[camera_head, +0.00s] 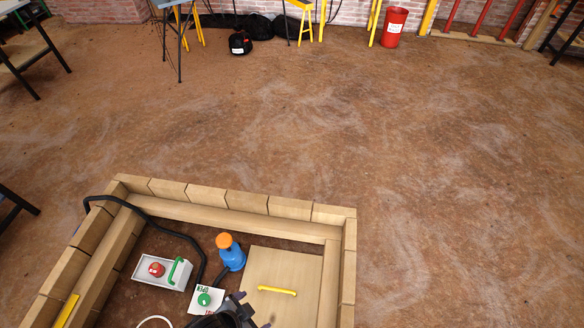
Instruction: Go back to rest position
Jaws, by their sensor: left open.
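My left gripper (250,309) shows at the bottom edge, as a dark shape cut off by the frame. It is open, with nothing visible between its fingers. It appears over the wooden-walled enclosure (240,202), between a white card with a green round knob (204,299) and a wooden panel with a yellow handle (277,291). I cannot tell its height above them. My right gripper is not in view.
In the enclosure are a blue bottle-like object with an orange top (231,254), a grey box with a red button and green handle (162,271), and a black hose (150,218). Brown floor (320,120) beyond is clear. A red bin (394,27) stands far back.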

